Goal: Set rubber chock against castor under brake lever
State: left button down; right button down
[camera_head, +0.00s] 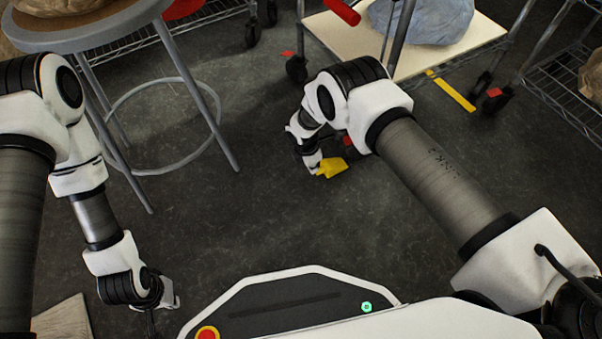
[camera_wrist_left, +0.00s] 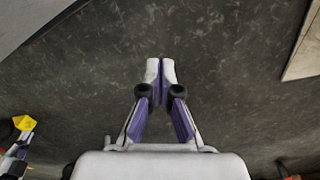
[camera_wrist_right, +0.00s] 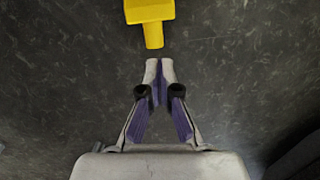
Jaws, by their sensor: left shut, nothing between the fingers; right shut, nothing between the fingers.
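The yellow chock (camera_head: 332,167) lies on the dark floor, with a wide block and a narrower handle. In the right wrist view the chock (camera_wrist_right: 150,14) is just ahead of my right gripper (camera_wrist_right: 161,64), its handle end close to the fingertips with a small gap. The right fingers are shut and empty. A castor with a red lever (camera_head: 347,141) shows behind the chock, partly hidden by my right arm. Other castors (camera_head: 297,69) (camera_head: 496,101) with red levers are under the carts. My left gripper (camera_wrist_left: 161,64) is shut and empty above bare floor.
A cart with a pale shelf (camera_head: 430,42) carries a grey-blue bundle (camera_head: 422,20). A round stool (camera_head: 92,28) stands at the left. A wire rack (camera_head: 570,95) is at the right. A yellow strip (camera_head: 450,90) marks the floor. Floor between stool and chock is clear.

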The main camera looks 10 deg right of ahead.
aim_at(327, 167)
jog(key=d, duration=0.1)
jog(key=w+d+b, duration=0.1)
jog(key=d, duration=0.1)
jog(key=d+b, duration=0.1)
jog(key=d, duration=0.1)
jog(key=shift+w+d+f, duration=0.2)
jog(key=shift+w+d, duration=0.05)
jog(key=shift+f+b, duration=0.4)
jog(key=shift+b, duration=0.4)
jog(key=shift+f, duration=0.15)
jog(key=shift+s+a+p, duration=0.15)
jog(key=shift+a+p, duration=0.15)
jog(key=shift+a, duration=0.05)
